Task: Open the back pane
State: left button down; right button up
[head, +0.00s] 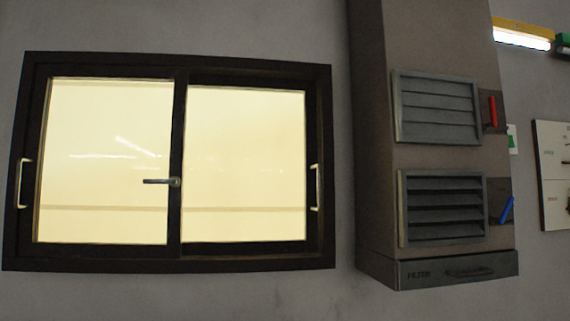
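A dark-framed sliding window (180,262) is set in the grey wall on the left. It has a left pane (100,130) and a right pane (245,150), both pale yellow. The right pane looks set slightly behind the left one, so it seems to be the back pane. A light metal handle (318,187) is at the right pane's right edge, and another handle (22,183) is at the left pane's left edge. A small latch (162,181) sits on the middle stile, its lever pointing left, roughly level. The panes appear closed. Neither gripper is in view.
A brown column right of the window carries an upper louvre (438,108) with a red lever (492,110), a lower louvre (445,207) with a blue lever (507,209), and a filter drawer (455,270). A white board (553,175) hangs far right. Nothing blocks the window.

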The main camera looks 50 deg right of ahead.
aim_at(312, 170)
jog(key=z, duration=1.4)
jog(key=l+z, duration=0.1)
jog(key=l, duration=0.15)
jog(key=i+l+z, duration=0.1)
jog(key=l, duration=0.15)
